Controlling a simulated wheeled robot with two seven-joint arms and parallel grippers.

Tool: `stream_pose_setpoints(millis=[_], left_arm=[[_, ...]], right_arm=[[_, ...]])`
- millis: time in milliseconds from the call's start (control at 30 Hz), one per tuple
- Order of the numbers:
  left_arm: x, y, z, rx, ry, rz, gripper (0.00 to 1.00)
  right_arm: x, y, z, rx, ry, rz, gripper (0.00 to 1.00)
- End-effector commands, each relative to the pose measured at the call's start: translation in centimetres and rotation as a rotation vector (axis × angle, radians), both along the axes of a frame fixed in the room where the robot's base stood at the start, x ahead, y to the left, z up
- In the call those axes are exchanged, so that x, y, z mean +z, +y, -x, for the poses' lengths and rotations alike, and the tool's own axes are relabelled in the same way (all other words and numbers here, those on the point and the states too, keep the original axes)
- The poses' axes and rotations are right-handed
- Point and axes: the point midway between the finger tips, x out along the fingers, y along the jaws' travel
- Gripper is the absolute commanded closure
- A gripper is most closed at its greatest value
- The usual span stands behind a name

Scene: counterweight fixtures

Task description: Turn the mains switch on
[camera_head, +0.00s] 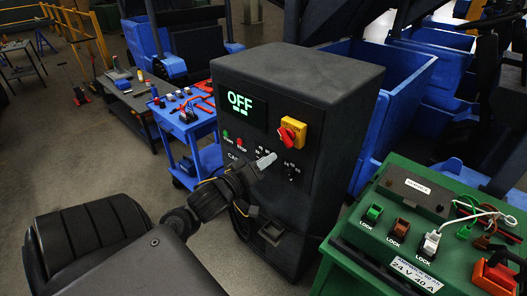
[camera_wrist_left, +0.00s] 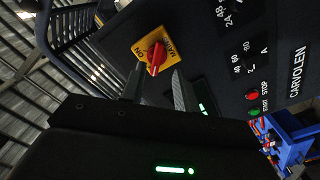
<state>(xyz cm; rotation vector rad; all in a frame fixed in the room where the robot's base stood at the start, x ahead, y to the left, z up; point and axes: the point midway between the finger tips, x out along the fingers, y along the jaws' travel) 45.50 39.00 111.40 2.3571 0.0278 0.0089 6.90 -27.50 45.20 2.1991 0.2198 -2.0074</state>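The mains switch is a red rotary knob (camera_head: 287,137) on a yellow plate, on the front of a dark grey cabinet (camera_head: 300,75). The cabinet's display (camera_head: 241,103) reads OFF in green. In the left wrist view the red knob (camera_wrist_left: 156,58) sits on its yellow plate, marked ON and MAINS, just beyond the fingertips. My left gripper (camera_head: 266,160) is in front of the panel, below and left of the switch in the head view. Its two fingers (camera_wrist_left: 156,82) are apart with nothing between them. My right gripper is in neither view.
Green START and red STOP buttons (camera_head: 239,141) and small selectors (camera_head: 291,171) share the panel. A green box with LOCK switches (camera_head: 409,232) stands at the right. A blue cart (camera_head: 197,127) stands left of the cabinet and blue bins (camera_head: 383,70) stand behind it.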

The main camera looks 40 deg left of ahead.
Motion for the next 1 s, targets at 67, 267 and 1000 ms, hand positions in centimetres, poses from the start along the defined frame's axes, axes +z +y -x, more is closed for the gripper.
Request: stream_pose_setpoints(millis=[67,267,1000], left_arm=[[0.2,-0.1,0.1,-0.001,-0.003,0.002,0.69],[0.1,0.0,-0.5,-0.001,-0.004,0.002,0.69],[0.3,0.2,-9.3,-0.001,-0.002,0.002,0.69]], right_arm=[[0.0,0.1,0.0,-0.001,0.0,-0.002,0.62],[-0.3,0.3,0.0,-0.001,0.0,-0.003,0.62],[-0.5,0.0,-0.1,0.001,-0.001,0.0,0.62]])
